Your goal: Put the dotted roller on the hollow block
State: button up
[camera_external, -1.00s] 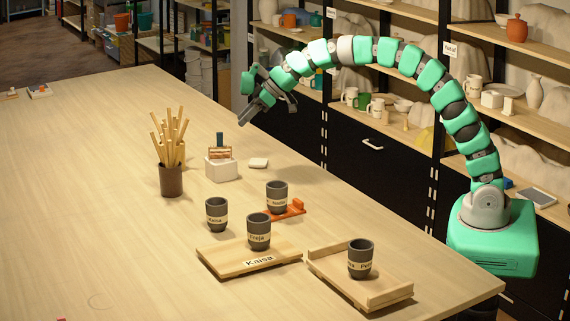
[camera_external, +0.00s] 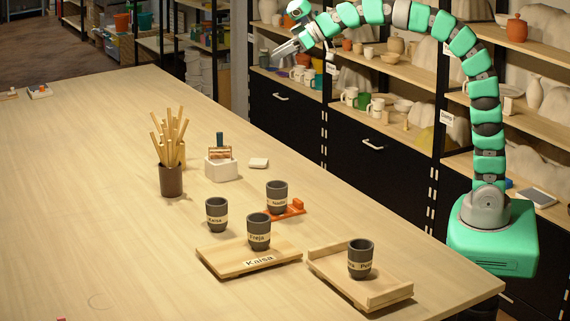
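My gripper (camera_external: 283,50) is raised high over the far side of the table, in front of the shelves. I see no object in it, and its fingers are too small and edge-on to tell if they are apart. A white block (camera_external: 221,172) stands on the table right of the stick pot, with a brown ribbed piece and a dark upright piece at its top. I cannot tell whether it is the hollow block. No roller with clear dots can be made out; small items (camera_external: 40,91) at the far left end are too small to identify.
Dark labelled cups stand on the table, one on a wooden board (camera_external: 232,262), one on a wooden tray (camera_external: 375,299), one by an orange piece (camera_external: 297,206). A dark pot (camera_external: 171,182) holds wooden sticks. The left half of the table is largely clear.

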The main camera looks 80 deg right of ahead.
jog(key=s+r+m+t+h, duration=0.2)
jog(key=s+r+t, duration=0.2)
jog(key=s+r, duration=1.3)
jog(key=s, duration=0.2)
jog(key=shift+s+r+m, duration=0.15)
jog(key=shift+s+m, duration=0.15)
jog(key=shift+s, duration=0.05)
jog(key=shift+d, duration=0.1)
